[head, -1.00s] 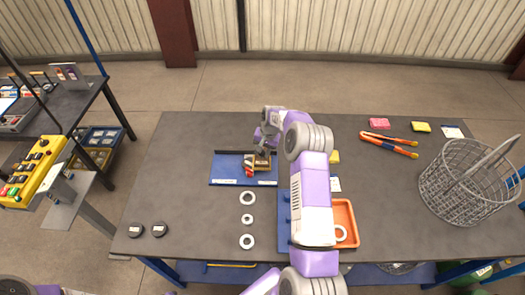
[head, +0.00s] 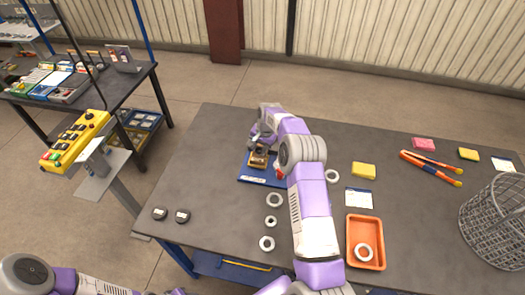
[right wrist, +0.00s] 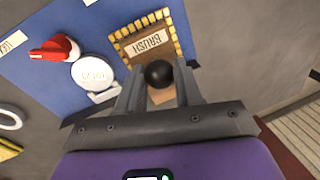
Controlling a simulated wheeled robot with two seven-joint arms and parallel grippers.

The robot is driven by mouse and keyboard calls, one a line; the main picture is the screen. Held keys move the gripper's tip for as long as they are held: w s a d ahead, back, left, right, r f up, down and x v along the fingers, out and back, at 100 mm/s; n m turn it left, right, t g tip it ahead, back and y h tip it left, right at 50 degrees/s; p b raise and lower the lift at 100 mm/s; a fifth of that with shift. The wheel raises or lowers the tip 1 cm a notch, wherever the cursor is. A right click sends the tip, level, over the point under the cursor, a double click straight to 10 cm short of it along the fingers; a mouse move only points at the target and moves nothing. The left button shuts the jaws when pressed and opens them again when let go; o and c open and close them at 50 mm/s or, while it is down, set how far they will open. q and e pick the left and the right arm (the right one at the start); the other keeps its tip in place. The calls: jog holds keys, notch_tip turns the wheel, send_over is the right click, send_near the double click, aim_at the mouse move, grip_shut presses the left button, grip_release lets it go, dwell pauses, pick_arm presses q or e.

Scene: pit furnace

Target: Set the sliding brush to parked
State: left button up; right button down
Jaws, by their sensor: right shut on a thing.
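The brush (head: 259,157) is a brown block edged with yellowish bristles, on the blue board (head: 250,174) at the table's back left. In the right wrist view the brush (right wrist: 148,40) carries a "BRUSH" label and a black ball knob (right wrist: 158,73). My right gripper (right wrist: 160,88) is shut on the knob, with a finger on either side. In the head view the right gripper (head: 263,140) is at the brush's far side. A red-and-white part (right wrist: 55,48) and a round white disc (right wrist: 92,71) are beside the brush on the board. My left gripper is out of view.
Metal rings (head: 271,221) lie in front of the board and two black discs (head: 160,214) near the table's left edge. An orange tray (head: 352,258), yellow block (head: 363,170), orange-handled tool (head: 430,166) and wire basket (head: 497,225) are to the right.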

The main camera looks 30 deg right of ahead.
jog(key=shift+s+d, duration=0.15)
jog(key=c, duration=0.8)
grip_release()
jog(key=shift+o, duration=0.2)
jog(key=shift+r, duration=0.15)
notch_tip(320, 180, up, 7)
jog(key=s, duration=0.1)
jog(key=shift+d, duration=0.35)
jog(key=shift+r, duration=0.2)
